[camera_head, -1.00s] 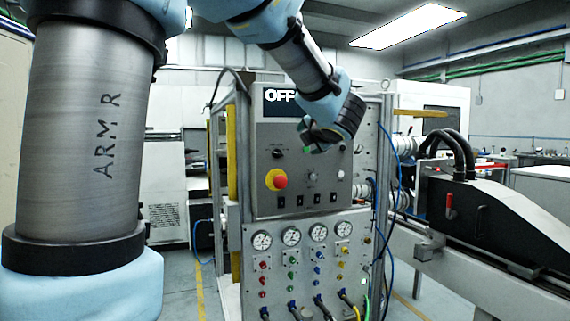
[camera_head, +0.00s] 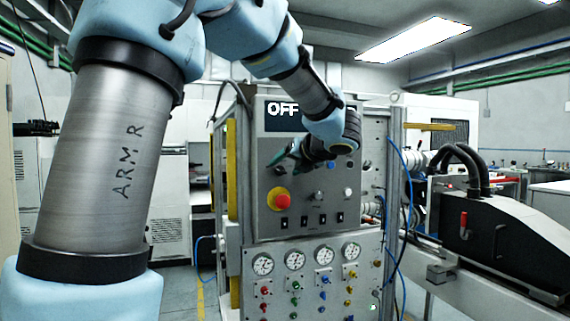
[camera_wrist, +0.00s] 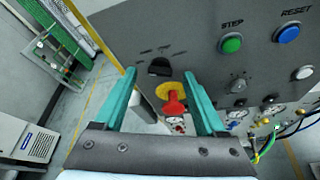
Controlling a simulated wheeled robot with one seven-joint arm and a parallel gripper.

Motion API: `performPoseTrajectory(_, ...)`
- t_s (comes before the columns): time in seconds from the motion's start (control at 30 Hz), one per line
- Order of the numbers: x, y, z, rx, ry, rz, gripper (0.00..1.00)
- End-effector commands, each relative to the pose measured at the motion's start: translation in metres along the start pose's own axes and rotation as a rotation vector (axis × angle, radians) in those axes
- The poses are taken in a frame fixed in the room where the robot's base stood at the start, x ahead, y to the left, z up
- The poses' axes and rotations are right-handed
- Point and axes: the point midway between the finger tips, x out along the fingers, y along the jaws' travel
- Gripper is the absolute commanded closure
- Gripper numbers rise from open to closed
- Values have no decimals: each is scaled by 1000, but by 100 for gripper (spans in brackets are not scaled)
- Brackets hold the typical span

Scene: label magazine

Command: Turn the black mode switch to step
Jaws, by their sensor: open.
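The black mode switch (camera_wrist: 159,67) is a dark knob on the grey control panel. In the wrist view it shows just beyond and between my fingertips, apart from them as far as I can tell. The lettering above it is too small to read. My gripper (camera_wrist: 160,75) has two teal fingers spread apart with nothing between them.
A red emergency button (camera_wrist: 174,103) on a yellow ring sits just below the switch. A green button (camera_wrist: 230,44) marked STEP and a blue button (camera_wrist: 287,34) marked RESET are to its right. Several gauges (camera_head: 262,264), valves and hoses are lower down.

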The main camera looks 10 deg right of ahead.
Motion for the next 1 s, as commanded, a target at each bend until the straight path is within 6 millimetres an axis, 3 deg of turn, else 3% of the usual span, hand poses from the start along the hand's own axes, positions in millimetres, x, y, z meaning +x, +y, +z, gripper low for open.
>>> performPoseTrajectory(0.2, 15, 0, 0, 1, 0, -1, 27)
performPoseTrajectory(0.47, 16, 0, 0, 1, -1, -1, 27)
performPoseTrajectory(1.0, 16, 0, 0, 2, -1, -1, 87)
